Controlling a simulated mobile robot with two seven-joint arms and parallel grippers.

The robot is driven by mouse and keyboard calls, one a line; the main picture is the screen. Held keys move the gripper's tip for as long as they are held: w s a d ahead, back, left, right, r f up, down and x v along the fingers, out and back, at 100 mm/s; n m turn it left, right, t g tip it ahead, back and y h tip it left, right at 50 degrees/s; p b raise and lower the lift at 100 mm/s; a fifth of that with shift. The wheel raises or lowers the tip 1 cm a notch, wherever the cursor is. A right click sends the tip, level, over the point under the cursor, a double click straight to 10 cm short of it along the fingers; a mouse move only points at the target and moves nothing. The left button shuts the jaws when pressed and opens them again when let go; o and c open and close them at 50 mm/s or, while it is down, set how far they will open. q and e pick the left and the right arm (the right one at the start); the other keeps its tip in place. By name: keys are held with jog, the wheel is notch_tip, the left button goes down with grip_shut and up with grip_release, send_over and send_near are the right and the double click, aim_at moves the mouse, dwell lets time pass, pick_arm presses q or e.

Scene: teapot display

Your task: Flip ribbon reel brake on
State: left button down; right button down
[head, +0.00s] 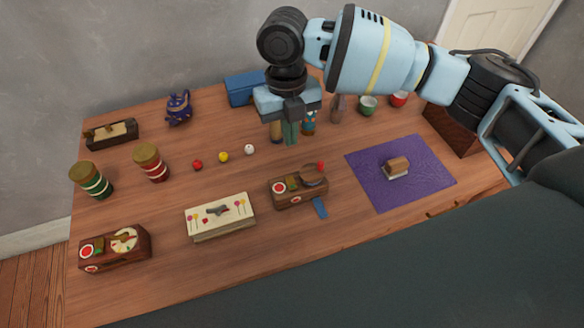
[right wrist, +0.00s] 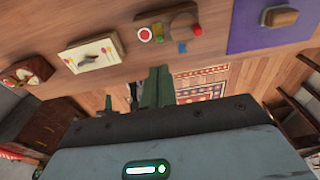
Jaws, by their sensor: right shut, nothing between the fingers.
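The ribbon reel is likely the small wooden box (head: 285,201) at the middle front of the table, with a brown reel on top and a blue strip (head: 320,208) hanging at its front. A red knob (head: 321,166) stands up at its back right; which part is the brake I cannot tell for sure. The box (right wrist: 168,30) also shows in the right wrist view. My right gripper (head: 290,136) is shut and empty, fingers down, above the table behind the box and apart from it. Its green fingers (right wrist: 154,90) show in the right wrist view. My left gripper is out of view.
A cream box (head: 220,222) and another wooden box (head: 115,250) stand to the left. A purple mat (head: 425,172) with a brush-like block (head: 397,167) lies to the right. Small balls (head: 223,157), canisters (head: 150,163) and a blue teapot (head: 178,107) stand further back.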

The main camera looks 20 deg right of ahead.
aim_at(293, 186)
jog(key=f, duration=0.4)
jog(key=s+f, duration=0.1)
jog(key=f, duration=0.8)
jog(key=shift+s+f, duration=0.35)
jog(key=shift+f, duration=0.05)
